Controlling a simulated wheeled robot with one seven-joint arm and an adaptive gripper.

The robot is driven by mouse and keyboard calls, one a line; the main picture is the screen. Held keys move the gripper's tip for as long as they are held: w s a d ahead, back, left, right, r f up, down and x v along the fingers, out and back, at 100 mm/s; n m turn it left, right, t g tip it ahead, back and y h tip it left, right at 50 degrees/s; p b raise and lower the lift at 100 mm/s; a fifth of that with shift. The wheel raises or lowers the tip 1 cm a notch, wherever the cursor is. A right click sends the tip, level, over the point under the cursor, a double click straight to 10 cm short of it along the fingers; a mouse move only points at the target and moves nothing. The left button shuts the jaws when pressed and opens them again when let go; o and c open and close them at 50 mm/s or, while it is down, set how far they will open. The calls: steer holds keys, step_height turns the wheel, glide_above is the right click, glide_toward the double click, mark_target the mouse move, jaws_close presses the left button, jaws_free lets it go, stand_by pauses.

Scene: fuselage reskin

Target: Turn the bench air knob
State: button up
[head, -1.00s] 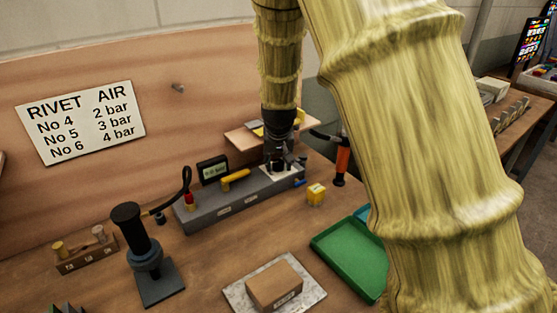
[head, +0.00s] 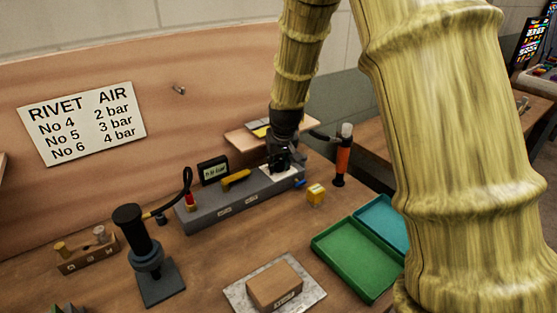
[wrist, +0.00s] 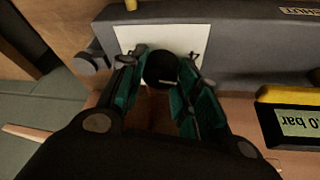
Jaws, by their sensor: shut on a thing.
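The black round air knob (wrist: 160,68) sits on a white plate (wrist: 190,38) with plus and minus marks, at one end of the grey bench air unit (head: 228,207). My gripper (wrist: 162,80) is shut on the knob, with teal finger pads on both sides of it. In the head view my gripper (head: 283,166) is at the right end of the unit and hides the knob. The pressure display (head: 213,170) stands behind the unit; in the wrist view the display (wrist: 303,122) is upside down and partly cut off, showing "0 bar".
A yellow lever (head: 236,179) lies on the unit left of my gripper. A small yellow block (head: 316,194) and an orange-handled tool (head: 342,160) stand close on the right. Green (head: 352,262) and teal (head: 385,222) trays are in front. The sign (head: 82,122) hangs behind.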

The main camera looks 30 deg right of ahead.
steer(key=shift+d+n+y+p, duration=0.1)
steer(key=shift+n+y+p, duration=0.45)
steer(key=shift+n, duration=0.65)
steer(key=shift+d+n+y+p, duration=0.1)
steer(key=shift+n+y+p, duration=0.4)
steer(key=shift+n, duration=0.7)
steer(key=o, duration=0.7)
steer(key=shift+o, duration=0.2)
